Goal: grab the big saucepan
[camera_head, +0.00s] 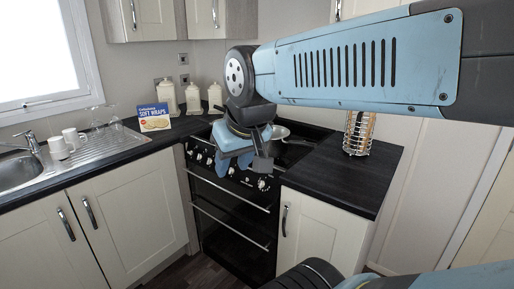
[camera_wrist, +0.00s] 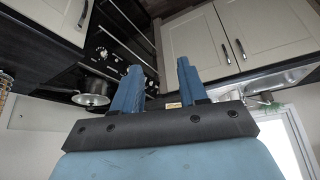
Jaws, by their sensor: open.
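My gripper (camera_head: 236,160) is open and empty, in front of the cooker's control panel in the head view. Its two blue fingers stand apart in the wrist view (camera_wrist: 159,68). I cannot tell which is the big saucepan. No pan touches the fingers.
The black cooker (camera_head: 232,205) stands between dark worktops. A wire rack (camera_head: 358,133) stands on the right worktop. White canisters (camera_head: 193,98) and a wraps box (camera_head: 154,117) stand behind left. Cups (camera_head: 66,143) and glasses are by the sink (camera_head: 18,171). The right worktop's front is clear.

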